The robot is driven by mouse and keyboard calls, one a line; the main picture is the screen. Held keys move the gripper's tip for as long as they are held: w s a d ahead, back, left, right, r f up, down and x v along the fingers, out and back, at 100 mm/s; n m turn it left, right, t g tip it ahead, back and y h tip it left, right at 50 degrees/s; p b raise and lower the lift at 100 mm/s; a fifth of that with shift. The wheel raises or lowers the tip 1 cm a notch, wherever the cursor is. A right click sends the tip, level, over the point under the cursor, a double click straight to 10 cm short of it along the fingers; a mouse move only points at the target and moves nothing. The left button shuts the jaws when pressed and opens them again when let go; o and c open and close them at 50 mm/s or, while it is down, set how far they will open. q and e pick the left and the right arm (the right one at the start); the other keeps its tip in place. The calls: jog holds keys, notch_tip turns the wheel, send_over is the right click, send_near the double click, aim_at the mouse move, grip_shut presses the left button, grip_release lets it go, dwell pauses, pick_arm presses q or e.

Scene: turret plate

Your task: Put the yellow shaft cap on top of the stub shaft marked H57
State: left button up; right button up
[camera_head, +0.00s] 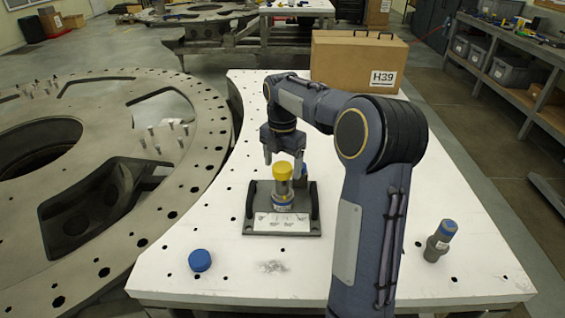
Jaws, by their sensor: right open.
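The yellow shaft cap (283,170) sits on top of an upright grey shaft (283,190) on a dark base plate (256,208) with side handles. The shaft has a small label and blue near its foot; I cannot read a mark H57 on it. My right gripper (283,160) is open, pointing down close to the yellow cap, with a finger to either side of it in the picture. I cannot tell whether the fingers touch the cap. Part of the base behind the shaft is hidden. My left gripper is out of view.
A blue cap (200,260) lies on the white table (400,270) at front left. A blue-topped shaft (440,240) stands at right. A brown case (345,60) labelled H39 is at the back. A large ring plate (150,220) borders the table's left side.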

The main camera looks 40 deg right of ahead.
notch_tip(320, 180, up, 8)
jog(key=shift+f, duration=0.15)
dwell(0.4)
dwell(0.5)
jog(key=shift+s+a, duration=0.1)
jog(key=shift+s, duration=0.1)
jog(key=s+a+f+m+t+y, duration=0.2)
jog(key=s+a+f+m+t, duration=0.1)
jog(key=s+a+m, duration=0.7)
jog(key=s+a+f+m+t+y, duration=0.1)
jog(key=s+a+f+m+t, duration=0.1)
jog(key=s+a+f+m, duration=0.3)
jog(key=s+a+m, duration=0.4)
jog(key=s+m, duration=0.3)
jog(key=s, duration=0.2)
jog(key=shift+s+a+f+m+t+y, duration=0.2)
jog(key=shift+a+f+m+t+y, duration=0.15)
jog(key=shift+a+m+t+y, duration=0.05)
